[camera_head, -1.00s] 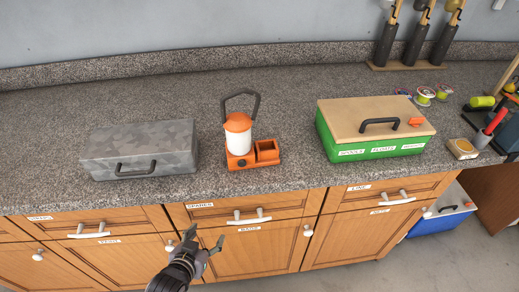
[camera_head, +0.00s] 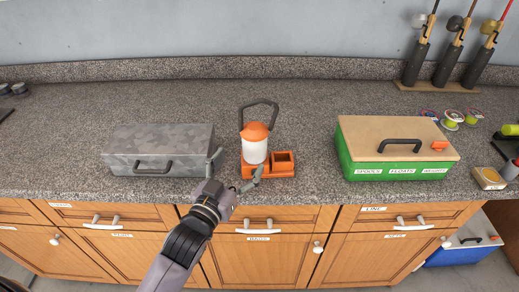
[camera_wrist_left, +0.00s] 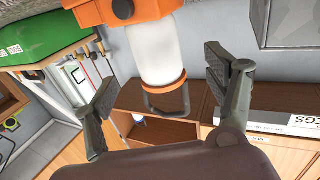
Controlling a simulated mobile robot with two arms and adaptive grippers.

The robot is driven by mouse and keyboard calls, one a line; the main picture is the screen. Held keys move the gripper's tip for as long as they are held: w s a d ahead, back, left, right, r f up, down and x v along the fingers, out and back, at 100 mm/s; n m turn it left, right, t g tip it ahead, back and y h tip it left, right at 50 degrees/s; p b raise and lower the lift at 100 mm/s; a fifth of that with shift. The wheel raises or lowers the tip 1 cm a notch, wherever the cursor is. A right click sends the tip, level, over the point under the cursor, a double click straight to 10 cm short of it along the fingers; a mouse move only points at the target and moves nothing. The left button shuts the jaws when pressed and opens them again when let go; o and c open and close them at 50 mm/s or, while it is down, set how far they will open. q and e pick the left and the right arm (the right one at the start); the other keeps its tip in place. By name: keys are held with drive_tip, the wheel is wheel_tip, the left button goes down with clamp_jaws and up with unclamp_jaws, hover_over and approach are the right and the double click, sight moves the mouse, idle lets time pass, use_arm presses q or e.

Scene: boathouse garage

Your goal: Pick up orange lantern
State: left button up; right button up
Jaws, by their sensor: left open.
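The orange lantern (camera_head: 254,149) stands upright on the counter, with a white globe, an orange cap and a dark loop handle on top. Its orange base (camera_head: 282,169) has a small open square holder at the right. My left gripper (camera_head: 237,167) is open in front of the lantern, slightly to its left, at the counter's front edge. In the left wrist view the lantern (camera_wrist_left: 157,50) appears upside down beyond and between the spread fingers (camera_wrist_left: 170,92), apart from both. My right gripper is in neither view.
A grey camouflage box (camera_head: 160,150) stands left of the lantern, and a green box with a tan lid (camera_head: 398,150) stands to the right. Drawers with pale handles (camera_head: 258,228) lie below the counter edge. The counter behind the lantern is clear.

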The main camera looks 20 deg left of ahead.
sight(249, 152)
use_arm(q)
drive_tip(key=w, duration=0.4)
drive_tip(key=shift+d, duration=0.3)
drive_tip(key=w+p, duration=0.1)
drive_tip(key=w, duration=0.1)
drive_tip(key=w+d+p, duration=0.1)
drive_tip(key=w, duration=0.1)
drive_tip(key=shift+w+f, duration=0.1)
drive_tip(key=shift+w, duration=0.35)
drive_tip(key=shift+s, duration=0.1)
drive_tip(key=shift+c, duration=0.8)
drive_tip(key=c, duration=1.5)
drive_tip(key=shift+r, duration=0.2)
